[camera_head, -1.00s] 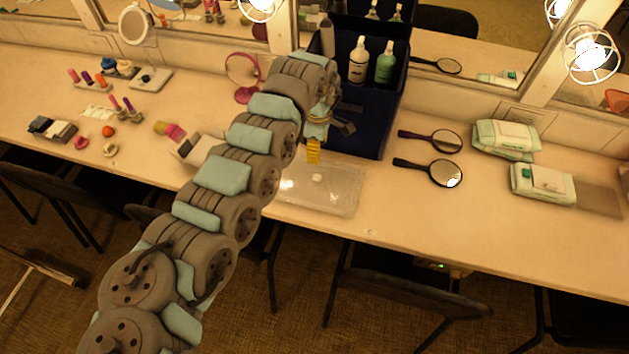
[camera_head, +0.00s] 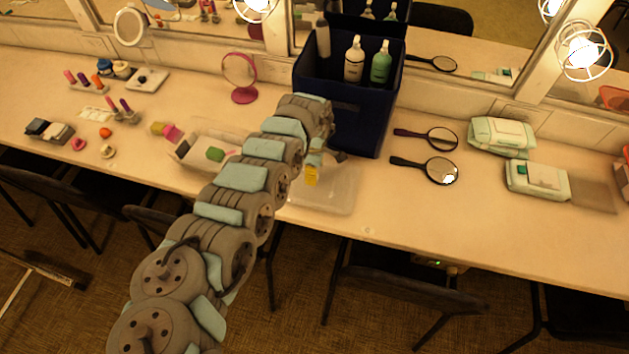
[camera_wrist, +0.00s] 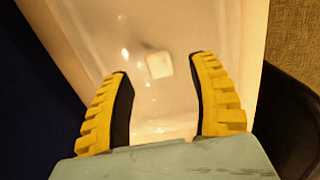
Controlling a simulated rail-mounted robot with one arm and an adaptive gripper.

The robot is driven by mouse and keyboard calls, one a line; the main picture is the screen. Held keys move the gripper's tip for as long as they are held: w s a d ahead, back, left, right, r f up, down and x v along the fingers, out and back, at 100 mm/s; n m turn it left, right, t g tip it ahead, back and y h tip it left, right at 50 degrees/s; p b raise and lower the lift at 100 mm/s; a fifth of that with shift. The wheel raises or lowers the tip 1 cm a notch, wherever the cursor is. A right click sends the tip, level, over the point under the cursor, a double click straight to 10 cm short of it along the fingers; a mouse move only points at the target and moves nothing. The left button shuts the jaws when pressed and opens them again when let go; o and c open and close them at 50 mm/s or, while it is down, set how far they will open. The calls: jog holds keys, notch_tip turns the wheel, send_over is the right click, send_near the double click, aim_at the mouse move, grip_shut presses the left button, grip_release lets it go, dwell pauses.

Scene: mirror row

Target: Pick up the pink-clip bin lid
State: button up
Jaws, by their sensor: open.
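The clear bin lid (camera_head: 340,192) lies flat on the counter in front of the navy caddy, partly hidden by my arm. In the wrist view the lid (camera_wrist: 228,35) fills the middle, with a small pale square knob (camera_wrist: 159,66) on it. My gripper (camera_head: 311,176) is over the lid in the head view. In the wrist view its yellow-padded fingers (camera_wrist: 160,64) are spread apart, with the knob showing between their tips and nothing held. A low open bin (camera_head: 184,150) with a green item inside stands left of the lid, partly behind my arm.
The navy caddy (camera_head: 345,117) with bottles stands close behind the lid. Two hand mirrors (camera_head: 437,170) and wipe packs (camera_head: 536,178) lie to the right. A pink round mirror (camera_head: 241,78) stands behind the bin.

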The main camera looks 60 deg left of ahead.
jog(key=shift+f, duration=1.75)
jog(key=shift+c, duration=0.3)
grip_shut()
